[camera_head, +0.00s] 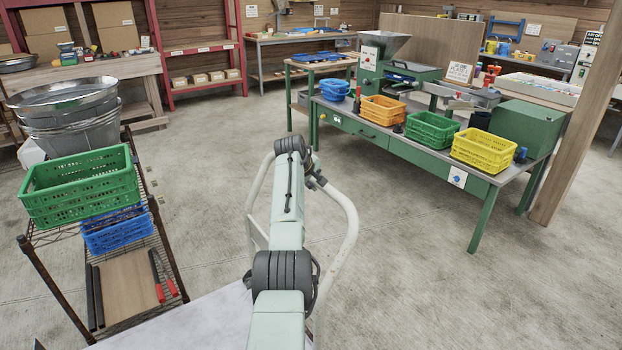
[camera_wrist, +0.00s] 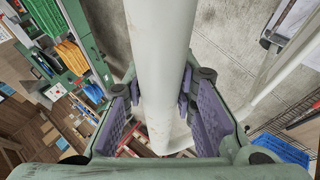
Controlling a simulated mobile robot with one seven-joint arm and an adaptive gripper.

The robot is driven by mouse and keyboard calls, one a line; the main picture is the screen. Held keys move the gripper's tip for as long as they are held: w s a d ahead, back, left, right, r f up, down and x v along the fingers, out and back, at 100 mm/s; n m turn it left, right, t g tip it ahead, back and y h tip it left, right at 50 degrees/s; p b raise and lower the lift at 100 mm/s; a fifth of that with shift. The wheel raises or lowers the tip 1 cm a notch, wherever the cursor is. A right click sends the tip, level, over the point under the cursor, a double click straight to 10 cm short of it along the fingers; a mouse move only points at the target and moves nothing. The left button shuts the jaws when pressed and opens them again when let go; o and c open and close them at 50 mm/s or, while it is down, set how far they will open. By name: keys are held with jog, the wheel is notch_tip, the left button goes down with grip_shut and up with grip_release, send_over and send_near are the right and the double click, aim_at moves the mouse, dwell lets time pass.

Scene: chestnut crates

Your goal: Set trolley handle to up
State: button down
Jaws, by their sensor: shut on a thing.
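The trolley handle (camera_head: 350,225) is a pale tubular loop that stands upright around my arm in the head view. In the wrist view a thick white tube of the handle (camera_wrist: 160,45) runs through the middle of the picture. My gripper (camera_wrist: 160,98) has its purple-padded fingers on both sides of this tube and is shut on it. In the head view my arm hides most of the gripper and the upper middle of the handle. The handle's lower joint is hidden too.
A wire rack with a green crate (camera_head: 85,187), a blue crate (camera_head: 118,232) and metal basins (camera_head: 65,98) stands close on the left. A green workbench (camera_head: 380,140) with several crates stands at the right. Bare concrete floor lies between them.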

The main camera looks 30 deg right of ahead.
jog(key=shift+w+d+r, duration=0.1)
jog(key=shift+d+r, duration=0.1)
jog(key=shift+r, duration=0.25)
jog(key=c, duration=1.6)
grip_release()
jog(key=shift+c, duration=0.2)
jog(key=shift+o, duration=1.4)
jog(key=shift+f, duration=0.1)
jog(key=shift+o, duration=0.3)
jog(key=shift+a+f, duration=0.1)
jog(key=shift+f, duration=0.05)
jog(key=shift+a, duration=0.1)
jog(key=v, duration=1.2)
